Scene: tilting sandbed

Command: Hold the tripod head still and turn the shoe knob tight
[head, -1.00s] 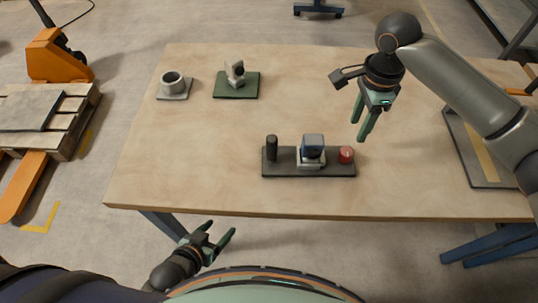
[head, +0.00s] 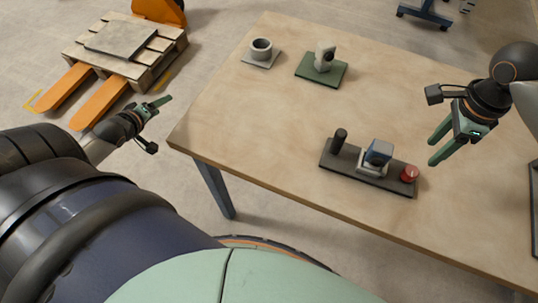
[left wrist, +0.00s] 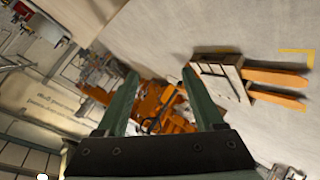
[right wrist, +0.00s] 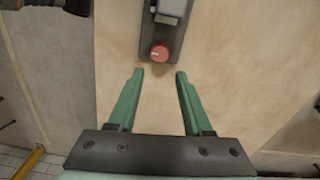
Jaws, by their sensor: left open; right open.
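A dark base plate (head: 340,166) lies near the table's front edge. It bears a black upright handle (head: 339,140), a pale and blue block-like head (head: 377,157), which looks like the tripod head, and a red round knob (head: 409,174) at its right end. The knob also shows in the right wrist view (right wrist: 160,52), just beyond the fingertips. My right gripper (head: 435,151) is open and empty, above the table to the right of the knob, apart from it. My left gripper (head: 162,104) is open and empty, out beyond the table's left edge, far from the plate.
A grey cup-like part on a pad (head: 261,50) and a green plate (head: 321,70) with a pale upright part stand at the back of the wooden table (head: 250,120). An orange pallet jack (head: 100,95) stands on the floor at left. The table middle is clear.

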